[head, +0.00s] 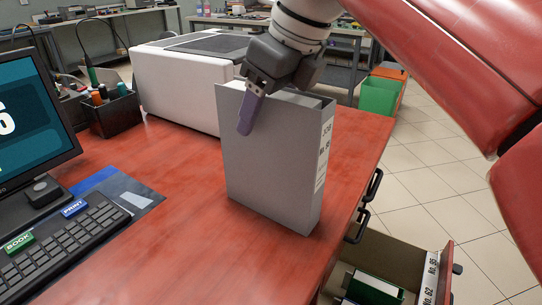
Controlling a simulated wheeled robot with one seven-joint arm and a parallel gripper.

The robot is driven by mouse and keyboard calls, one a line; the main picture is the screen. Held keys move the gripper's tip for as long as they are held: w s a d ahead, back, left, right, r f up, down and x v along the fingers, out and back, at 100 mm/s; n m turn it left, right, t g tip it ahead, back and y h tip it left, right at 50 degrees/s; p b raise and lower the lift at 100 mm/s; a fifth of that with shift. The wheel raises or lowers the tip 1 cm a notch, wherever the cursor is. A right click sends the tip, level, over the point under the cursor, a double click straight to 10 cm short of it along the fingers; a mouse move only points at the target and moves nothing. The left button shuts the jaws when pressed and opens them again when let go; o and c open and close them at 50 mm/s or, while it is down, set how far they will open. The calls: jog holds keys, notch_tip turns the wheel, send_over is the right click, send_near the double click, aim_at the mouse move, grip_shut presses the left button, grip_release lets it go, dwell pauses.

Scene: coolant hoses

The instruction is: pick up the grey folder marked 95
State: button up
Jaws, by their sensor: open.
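A grey folder (268,165) stands upright on the red desk, with its broad side towards me. A white label (322,157) runs down its narrow right side; its print is small and I cannot read the number with certainty. My gripper (251,108) is at the folder's top edge, coming down from above. One purple finger shows in front of the broad side, near the upper left. The other finger is hidden, apparently behind the folder. The gripper is open, and I cannot tell whether the visible finger touches the folder.
A white machine (188,82) stands behind the folder on the desk (190,225). A keyboard (60,240), monitor (28,125) and pen holder (112,112) are at left. An open drawer (390,258) with several folders sticks out at lower right. Green and orange bins (380,96) stand beyond.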

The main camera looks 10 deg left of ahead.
jog(key=shift+f, duration=0.1)
dwell(0.3)
grip_shut()
dwell(0.4)
